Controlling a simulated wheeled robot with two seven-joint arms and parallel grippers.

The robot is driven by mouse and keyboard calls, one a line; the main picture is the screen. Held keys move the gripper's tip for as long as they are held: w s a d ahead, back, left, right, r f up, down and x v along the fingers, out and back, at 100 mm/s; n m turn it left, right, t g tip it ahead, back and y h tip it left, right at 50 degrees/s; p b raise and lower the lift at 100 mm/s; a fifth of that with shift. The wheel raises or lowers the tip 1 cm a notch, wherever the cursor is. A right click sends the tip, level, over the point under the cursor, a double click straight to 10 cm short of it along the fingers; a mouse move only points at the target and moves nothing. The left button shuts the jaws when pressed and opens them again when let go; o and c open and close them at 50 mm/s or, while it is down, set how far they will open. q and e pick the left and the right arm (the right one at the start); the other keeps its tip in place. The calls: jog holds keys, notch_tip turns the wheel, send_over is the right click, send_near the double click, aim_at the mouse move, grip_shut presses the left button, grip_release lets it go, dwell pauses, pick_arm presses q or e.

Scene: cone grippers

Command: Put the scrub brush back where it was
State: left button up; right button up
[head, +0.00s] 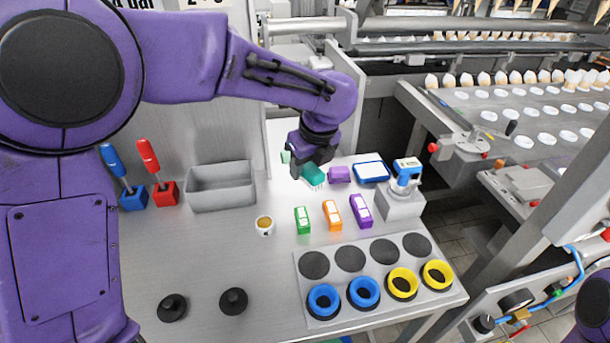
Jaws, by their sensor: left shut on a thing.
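The scrub brush (315,177) is teal with pale bristles below. My left gripper (309,163) is shut on it from above, toward the back of the grey table (200,262). The gripper covers part of the brush. I cannot tell whether its bristles touch the table. A purple block (339,174) is just right of the brush. A small pale green piece (285,157) shows left of the gripper, partly hidden. My right gripper is not in view; only a bit of that arm shows at the lower right edge.
A grey bin (220,207), a small cup (264,226) and blue and red upright handles stand left. Green, orange and purple labelled boxes (332,215) lie in front. A blue-rimmed tray (371,171) and grey block (402,204) stand right. Blue and yellow rings sit at the front.

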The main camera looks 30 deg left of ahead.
pick_arm(q)
jog(key=w+a+f+p, duration=0.1)
jog(key=w+a+f, duration=0.1)
jog(key=w+f, duration=0.1)
jog(key=w+a+f+p, duration=0.1)
jog(key=w+a+f, duration=0.2)
jog(key=w, duration=0.1)
jog(key=w+a+f+p, duration=0.1)
jog(key=w+a+f, duration=0.2)
jog(key=shift+w+f, duration=0.15)
jog(key=shift+w, duration=0.1)
jog(key=x, duration=0.1)
jog(key=p+x, duration=0.1)
jog(key=x, duration=0.1)
jog(key=shift+s+d+f+p, duration=0.1)
jog(key=shift+d+f+p, duration=0.15)
jog(key=shift+p, duration=0.1)
jog(key=shift+f, duration=0.15)
jog(key=shift+f, duration=0.1)
jog(key=o, duration=1.1)
jog(key=b+v, duration=0.1)
jog(key=v, duration=1.1)
jog(key=shift+b, duration=0.4)
